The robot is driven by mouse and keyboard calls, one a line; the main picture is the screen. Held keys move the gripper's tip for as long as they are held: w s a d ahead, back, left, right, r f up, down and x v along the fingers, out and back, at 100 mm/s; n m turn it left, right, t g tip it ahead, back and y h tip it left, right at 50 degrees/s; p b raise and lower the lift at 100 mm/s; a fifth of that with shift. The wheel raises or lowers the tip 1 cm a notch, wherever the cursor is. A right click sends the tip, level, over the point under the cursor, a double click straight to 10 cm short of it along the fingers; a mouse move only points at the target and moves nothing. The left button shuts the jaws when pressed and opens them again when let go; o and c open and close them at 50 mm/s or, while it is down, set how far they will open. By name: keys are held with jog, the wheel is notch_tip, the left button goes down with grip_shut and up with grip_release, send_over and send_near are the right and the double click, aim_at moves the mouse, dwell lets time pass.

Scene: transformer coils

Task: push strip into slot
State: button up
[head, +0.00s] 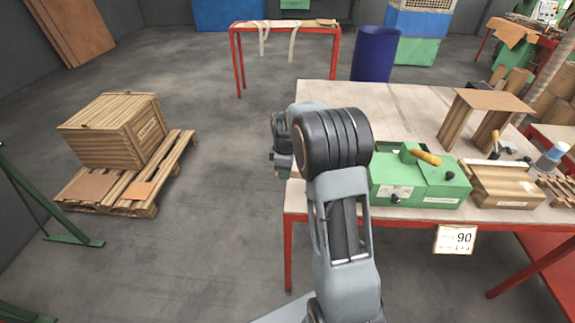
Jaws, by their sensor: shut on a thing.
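My gripper (283,172) is at the left edge of the workbench, seen from behind and small. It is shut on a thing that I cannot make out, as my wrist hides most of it. A green box-like device (420,178) with a yellow handle and black knobs stands on the bench to the right of my gripper, apart from it. I cannot make out a slot on it. Pale strips (292,46) hang over the red-framed rack at the back; no other strip can be made out.
The workbench (400,105) has red legs. A wooden block (503,185) and a brown stand (487,105) are on its right side. A wooden crate (115,130) sits on a pallet (125,190) at left. A blue bin (375,53) stands behind. The floor between is clear.

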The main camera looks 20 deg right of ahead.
jog(key=shift+n, duration=0.5)
jog(key=shift+d+f+b, duration=0.15)
jog(key=shift+f+b, duration=1.05)
jog(key=shift+f, duration=0.4)
jog(key=shift+d+f+b, duration=0.1)
jog(key=shift+f+b, duration=1.05)
jog(key=shift+f, duration=0.4)
jog(key=shift+s+d, duration=0.4)
jog(key=shift+d, duration=0.3)
jog(key=shift+s+d, duration=0.35)
jog(key=shift+d, duration=0.35)
jog(key=o, duration=1)
jog(key=shift+c, duration=0.2)
jog(key=shift+r, duration=0.1)
notch_tip(320, 180, up, 14)
jog(key=shift+p, duration=0.45)
jog(key=shift+f, duration=0.2)
